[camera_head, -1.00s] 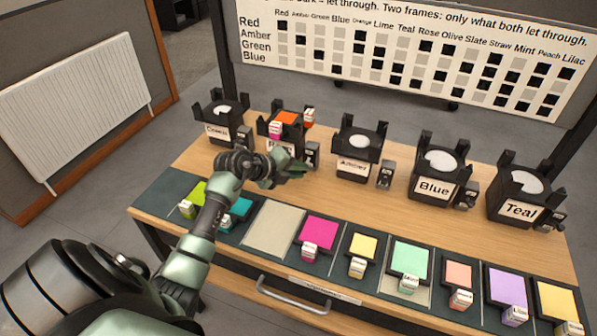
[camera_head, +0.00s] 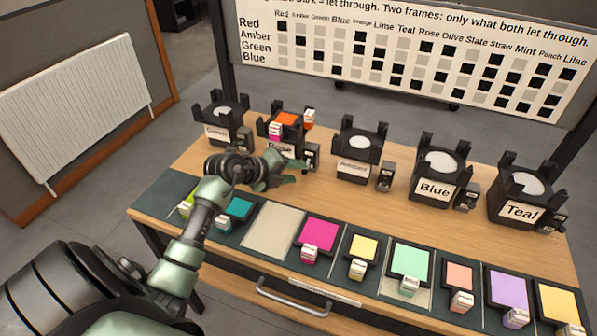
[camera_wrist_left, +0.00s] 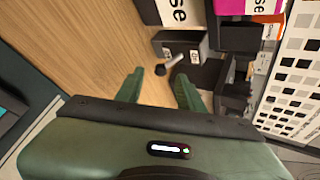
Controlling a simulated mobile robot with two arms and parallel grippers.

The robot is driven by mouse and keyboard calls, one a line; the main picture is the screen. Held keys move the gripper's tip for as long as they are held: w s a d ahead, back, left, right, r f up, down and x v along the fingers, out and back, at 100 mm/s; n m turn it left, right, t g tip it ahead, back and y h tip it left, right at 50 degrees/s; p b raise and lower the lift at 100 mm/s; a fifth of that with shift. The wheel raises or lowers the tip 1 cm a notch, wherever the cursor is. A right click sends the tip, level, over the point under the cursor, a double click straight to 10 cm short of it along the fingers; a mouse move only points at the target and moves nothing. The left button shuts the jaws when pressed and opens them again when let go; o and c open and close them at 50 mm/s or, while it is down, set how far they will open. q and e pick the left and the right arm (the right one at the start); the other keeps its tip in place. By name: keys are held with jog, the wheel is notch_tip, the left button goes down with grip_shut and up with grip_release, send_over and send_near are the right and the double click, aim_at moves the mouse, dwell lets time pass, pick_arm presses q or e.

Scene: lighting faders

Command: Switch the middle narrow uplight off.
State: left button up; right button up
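A row of black uplights stands along the back of the wooden table. The Rose uplight (camera_head: 279,147) holds stacked orange and pink filter frames. To its right are the Amber uplight (camera_head: 353,165), the Blue uplight (camera_head: 433,187) and the Teal uplight (camera_head: 520,210). Each has a small switch box at its right side. My left gripper (camera_head: 292,170) is in front of the Rose switch box (camera_head: 312,155). In the left wrist view its two fingers (camera_wrist_left: 158,90) are apart and empty, with the switch box (camera_wrist_left: 181,44) and its lever (camera_wrist_left: 168,64) just beyond them. I cannot tell the lever's position. My right gripper is not in view.
A further uplight (camera_head: 217,132) stands at the far left. Coloured filter frames, including a pink one (camera_head: 319,233) and a mint one (camera_head: 409,262), lie along the table's front. A chart board (camera_head: 400,55) stands behind. Bare wood separates the two rows.

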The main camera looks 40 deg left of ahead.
pick_arm(q)
jog(key=v, duration=0.5)
jog(key=shift+s, duration=0.1)
dwell(0.4)
